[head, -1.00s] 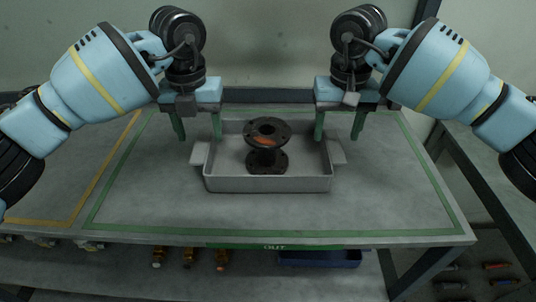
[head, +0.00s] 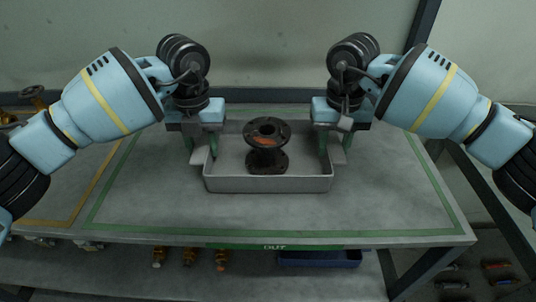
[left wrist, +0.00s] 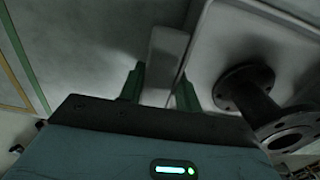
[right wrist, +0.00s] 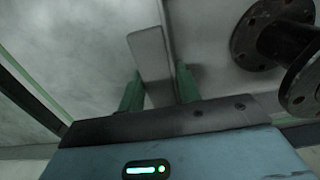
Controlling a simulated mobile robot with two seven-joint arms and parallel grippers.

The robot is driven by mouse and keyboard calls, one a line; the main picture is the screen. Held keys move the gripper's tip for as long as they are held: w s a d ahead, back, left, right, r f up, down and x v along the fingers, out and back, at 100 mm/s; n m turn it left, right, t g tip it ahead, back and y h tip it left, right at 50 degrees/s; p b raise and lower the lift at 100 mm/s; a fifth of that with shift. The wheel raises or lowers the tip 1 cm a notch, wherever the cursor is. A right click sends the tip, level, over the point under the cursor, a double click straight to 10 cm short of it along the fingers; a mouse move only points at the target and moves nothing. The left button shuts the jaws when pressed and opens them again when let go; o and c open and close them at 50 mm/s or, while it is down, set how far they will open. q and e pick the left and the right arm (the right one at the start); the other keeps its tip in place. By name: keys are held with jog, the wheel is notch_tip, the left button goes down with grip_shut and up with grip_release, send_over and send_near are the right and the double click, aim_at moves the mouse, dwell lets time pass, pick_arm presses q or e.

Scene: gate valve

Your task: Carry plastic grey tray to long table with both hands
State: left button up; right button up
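The grey plastic tray (head: 268,185) sits on the grey table inside a green outline, holding a dark flanged pipe piece (head: 266,158). My left gripper (head: 201,146) is at the tray's left handle. In the left wrist view its two green fingers (left wrist: 160,85) stand apart on either side of the handle (left wrist: 167,45). My right gripper (head: 335,144) is at the right handle. In the right wrist view its fingers (right wrist: 160,90) stand apart on either side of the handle (right wrist: 150,52). Both grippers are open; contact with the handles cannot be told.
The table (head: 390,210) carries an "OUT" label (head: 275,247) on its front edge. A yellow outline (head: 98,180) lies at left. A lower shelf holds orange-brown fittings (head: 190,257) and a blue bin (head: 320,258). Another bench (head: 480,180) stands at right.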

pick_arm(q)
jog(key=c, duration=0.5)
pick_arm(e)
jog(key=c, duration=0.5)
pick_arm(q)
jog(key=shift+o, duration=0.2)
jog(key=shift+r, duration=0.15)
pick_arm(e)
jog(key=shift+o, duration=0.2)
jog(key=shift+r, duration=0.1)
jog(key=shift+r, duration=0.1)
